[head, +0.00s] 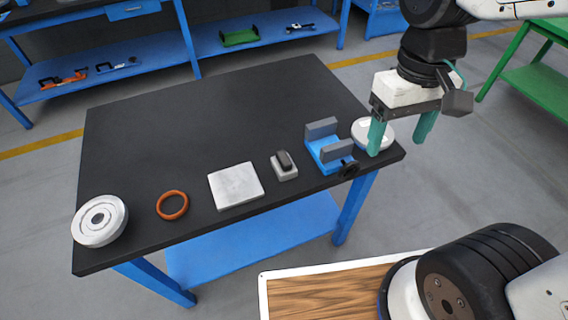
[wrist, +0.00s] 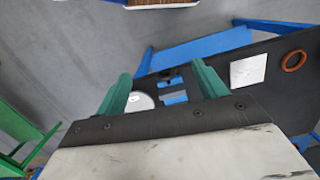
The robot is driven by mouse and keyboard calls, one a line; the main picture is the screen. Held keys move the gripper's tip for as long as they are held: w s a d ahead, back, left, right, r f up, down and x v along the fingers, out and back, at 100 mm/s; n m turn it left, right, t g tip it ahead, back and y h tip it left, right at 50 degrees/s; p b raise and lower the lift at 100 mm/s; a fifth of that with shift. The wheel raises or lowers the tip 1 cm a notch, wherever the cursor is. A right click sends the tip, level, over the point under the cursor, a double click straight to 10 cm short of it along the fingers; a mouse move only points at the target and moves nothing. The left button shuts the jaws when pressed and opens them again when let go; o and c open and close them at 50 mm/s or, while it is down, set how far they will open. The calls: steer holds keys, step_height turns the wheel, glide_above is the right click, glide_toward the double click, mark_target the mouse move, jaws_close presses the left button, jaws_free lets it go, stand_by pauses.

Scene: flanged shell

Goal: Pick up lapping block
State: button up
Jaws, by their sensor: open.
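The lapping block appears to be the small pale block with a dark grip on top (head: 285,166), lying on the black tabletop between a flat square plate (head: 236,186) and a blue vise (head: 328,153). My gripper (head: 397,146) hangs open and empty at the table's right end, with its green fingers near the round pale disc (head: 372,134) and right of the block. In the wrist view, my gripper (wrist: 163,78) shows its fingers apart. The disc (wrist: 140,102) and part of the vise (wrist: 174,88) show between them. I cannot make out the block there; the right finger may hide it.
An orange ring (head: 172,205) and a round flanged part (head: 100,221) lie toward the table's left end. The vise stands between my gripper and the block. The back of the black table (head: 220,115) is clear. Blue shelving (head: 190,50) stands behind.

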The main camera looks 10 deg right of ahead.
steer(key=n, duration=0.2)
glide_above(284, 157)
steer(key=s+d, duration=0.3)
step_height(284, 157, down, 15)
steer(key=shift+m+t, duration=0.3)
steer(key=shift+t, duration=0.2)
steer(key=w+a, duration=0.2)
steer(key=w, duration=0.1)
steer(key=shift+w+a+f, duration=0.1)
steer(key=shift+w+a, duration=0.05)
steer(key=f, duration=0.7)
steer(key=shift+a+f, duration=0.3)
steer(key=shift+a, duration=0.05)
steer(key=c, duration=1.4)
steer(key=shift+o, duration=0.2)
steer(key=shift+r, duration=0.15)
